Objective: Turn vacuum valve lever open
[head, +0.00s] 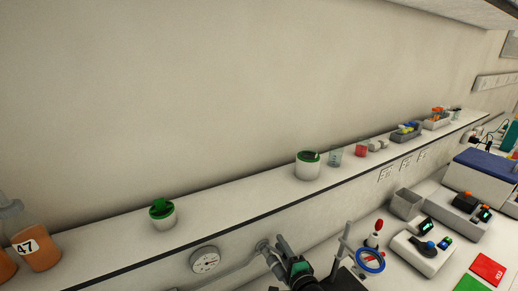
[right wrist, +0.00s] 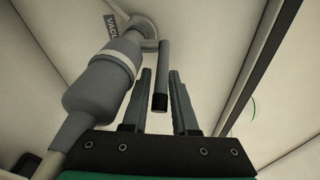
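The vacuum valve is a grey fitting on the wall below the shelf, beside my right gripper in the head view (head: 262,246). In the right wrist view its grey body (right wrist: 101,84) is large at the left, under a partly visible "VACU" label (right wrist: 112,28). Its lever (right wrist: 164,50) is a grey bar with a black tip, extending down the picture between the fingers. My right gripper (right wrist: 160,78) is open, with a finger on each side of the lever and visible gaps to both. It also shows at the bottom of the head view (head: 277,246). My left gripper is not in view.
A round gauge (head: 205,260) is left of the valve. The shelf (head: 240,189) above holds pots, beakers and small trays. On the bench to the right are a blue ring stand (head: 370,261), a grey bin (head: 406,204) and small devices.

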